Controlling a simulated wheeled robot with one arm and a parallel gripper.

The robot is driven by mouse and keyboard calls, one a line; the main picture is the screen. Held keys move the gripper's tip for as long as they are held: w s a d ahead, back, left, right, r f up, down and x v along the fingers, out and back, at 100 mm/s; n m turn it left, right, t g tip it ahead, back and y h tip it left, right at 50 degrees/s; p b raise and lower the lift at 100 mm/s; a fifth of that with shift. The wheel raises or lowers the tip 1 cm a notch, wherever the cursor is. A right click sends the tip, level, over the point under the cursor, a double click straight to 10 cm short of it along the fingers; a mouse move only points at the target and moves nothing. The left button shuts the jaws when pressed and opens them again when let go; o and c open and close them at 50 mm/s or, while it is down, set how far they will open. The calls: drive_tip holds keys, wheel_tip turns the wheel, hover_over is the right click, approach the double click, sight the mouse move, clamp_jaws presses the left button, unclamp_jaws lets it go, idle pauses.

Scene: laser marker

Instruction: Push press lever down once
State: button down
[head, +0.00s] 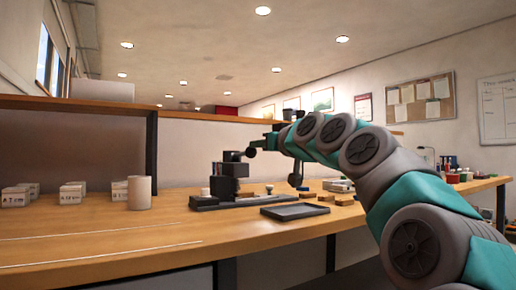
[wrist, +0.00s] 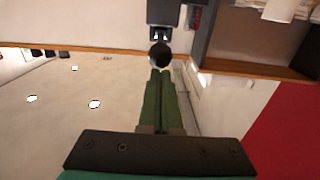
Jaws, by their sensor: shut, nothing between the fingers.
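The dark press (head: 228,180) stands on a low base on the wooden bench, near the middle of the head view. Its dark body also shows at the top of the wrist view (wrist: 166,14). A round black knob, seemingly the lever's end (wrist: 160,54), is just beyond my fingertips in the wrist view; a small dark ball shows near my arm's end in the head view (head: 251,152). My gripper (wrist: 160,72) is shut and empty, its green fingers together and pointing at the knob. I cannot tell whether the tips touch it.
A beige cylinder (head: 139,193) and several white boxes (head: 73,193) stand on the left. The bench (head: 100,240) is clear at front left.

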drive_tip(key=r+v, duration=0.1)
drive_tip(key=v, duration=1)
drive_tip(key=shift+r, duration=0.3)
idle(0.6)
